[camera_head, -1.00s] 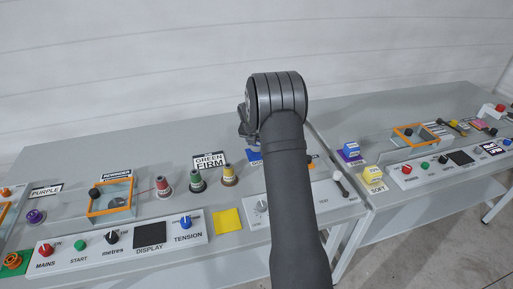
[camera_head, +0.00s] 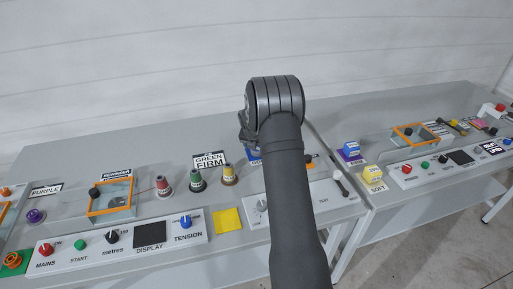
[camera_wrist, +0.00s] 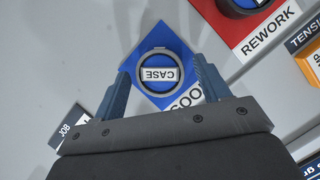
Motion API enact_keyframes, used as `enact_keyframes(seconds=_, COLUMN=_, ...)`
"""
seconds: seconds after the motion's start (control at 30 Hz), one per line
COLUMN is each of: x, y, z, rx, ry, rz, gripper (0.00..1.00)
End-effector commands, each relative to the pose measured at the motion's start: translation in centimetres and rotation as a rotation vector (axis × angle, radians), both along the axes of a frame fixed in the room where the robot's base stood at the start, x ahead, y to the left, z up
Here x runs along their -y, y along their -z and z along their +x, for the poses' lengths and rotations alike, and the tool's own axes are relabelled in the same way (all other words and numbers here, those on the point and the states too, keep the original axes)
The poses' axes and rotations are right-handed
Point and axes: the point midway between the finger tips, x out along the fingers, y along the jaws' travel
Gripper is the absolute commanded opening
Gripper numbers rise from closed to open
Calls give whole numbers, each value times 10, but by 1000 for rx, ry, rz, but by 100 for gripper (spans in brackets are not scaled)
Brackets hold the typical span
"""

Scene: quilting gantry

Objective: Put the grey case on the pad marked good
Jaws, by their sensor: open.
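The case (camera_wrist: 160,73), a round piece with a white label reading CASE and a dark grey rim, appears in the wrist view on the blue pad (camera_wrist: 163,32). My gripper (camera_wrist: 162,68) is open, with one blue finger on each side of the case. A gap shows at the right finger; contact at the left is unclear. In the head view my gripper (camera_head: 246,127) is mostly behind my arm, which hides the case. A sliver of the blue pad (camera_head: 254,155) shows below it.
A red REWORK pad (camera_wrist: 235,40) with a dark round thing on it lies close to the right. A JOB label (camera_wrist: 68,128) is at the left. In the head view, several thread cones (camera_head: 196,180) stand left of my arm, behind the control panel (camera_head: 130,243).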

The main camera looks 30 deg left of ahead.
Motion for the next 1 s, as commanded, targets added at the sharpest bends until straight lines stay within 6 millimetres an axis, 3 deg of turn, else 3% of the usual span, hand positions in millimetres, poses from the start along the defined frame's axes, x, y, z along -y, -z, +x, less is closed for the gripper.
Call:
enact_keyframes(seconds=0.17, x=1, y=-20, z=-6, rx=3, ry=-1, rz=2, gripper=69)
enact_keyframes(seconds=0.6, x=8, y=-96, z=-38, rx=2, ry=-1, rz=1, gripper=69)
enact_keyframes(seconds=0.8, x=10, y=-111, z=-44, rx=1, ry=0, rz=1, gripper=69)
enact_keyframes(seconds=1.0, x=10, y=-113, z=-45, rx=0, ry=0, rz=0, gripper=69)
